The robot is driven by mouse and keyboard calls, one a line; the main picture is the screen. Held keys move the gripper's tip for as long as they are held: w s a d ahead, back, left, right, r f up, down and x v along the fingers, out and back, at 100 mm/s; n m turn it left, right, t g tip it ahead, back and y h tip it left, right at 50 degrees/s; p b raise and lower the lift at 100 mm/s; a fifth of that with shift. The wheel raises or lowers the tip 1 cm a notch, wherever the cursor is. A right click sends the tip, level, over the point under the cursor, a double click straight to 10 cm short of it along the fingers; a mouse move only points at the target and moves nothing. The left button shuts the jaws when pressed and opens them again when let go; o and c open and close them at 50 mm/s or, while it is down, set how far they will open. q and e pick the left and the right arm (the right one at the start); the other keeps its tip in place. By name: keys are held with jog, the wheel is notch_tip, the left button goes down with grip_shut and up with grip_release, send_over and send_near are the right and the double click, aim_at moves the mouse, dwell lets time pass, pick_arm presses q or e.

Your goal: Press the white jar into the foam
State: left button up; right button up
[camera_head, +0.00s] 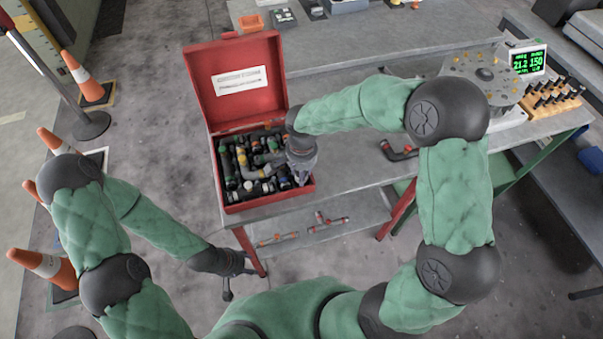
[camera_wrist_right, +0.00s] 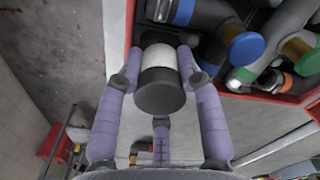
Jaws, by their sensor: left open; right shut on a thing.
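The white jar (camera_wrist_right: 159,62) has a broad white band between dark ends. In the right wrist view, my right gripper (camera_wrist_right: 160,75) is shut around it. In the head view this gripper (camera_head: 302,178) hangs over the front right corner of the open red box (camera_head: 268,204) and hides the jar there. The jar is beside the box's inner wall in the wrist view; I cannot tell whether it touches anything below. The foam is not clearly visible among the packed fittings (camera_head: 250,165). My left gripper (camera_head: 238,284) is open and empty, low in front of the bench.
The box's raised lid (camera_head: 236,80) carries a white label. A machine with a green display (camera_head: 528,62) stands farther right. Traffic cones (camera_head: 85,78) stand at left.

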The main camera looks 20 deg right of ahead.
pick_arm(q)
jog(key=shift+s+f+b, duration=0.1)
jog(key=shift+f+b, duration=0.2)
jog(key=shift+f, duration=0.15)
pick_arm(e)
jog(key=shift+s+f, duration=0.3)
jog(key=shift+f, duration=0.3)
jog(key=shift+s+f, duration=0.3)
jog(key=shift+f, duration=0.3)
jog(key=o, duration=1)
jog(key=shift+o, duration=1.3)
jog(key=shift+w+f, duration=0.25)
jog(key=shift+w, duration=0.25)
pick_arm(q)
jog(key=shift+w+f, duration=0.1)
jog(key=shift+w, duration=0.3)
pick_arm(e)
jog(key=shift+s, duration=0.15)
jog(key=shift+r, duration=0.25)
pick_arm(q)
jog(key=shift+s, duration=0.1)
pick_arm(e)
jog(key=r, duration=0.8)
jog(key=w+r, duration=0.1)
jog(key=r, duration=0.3)
jog(key=shift+d+r, duration=0.15)
jog(key=shift+r, duration=0.15)
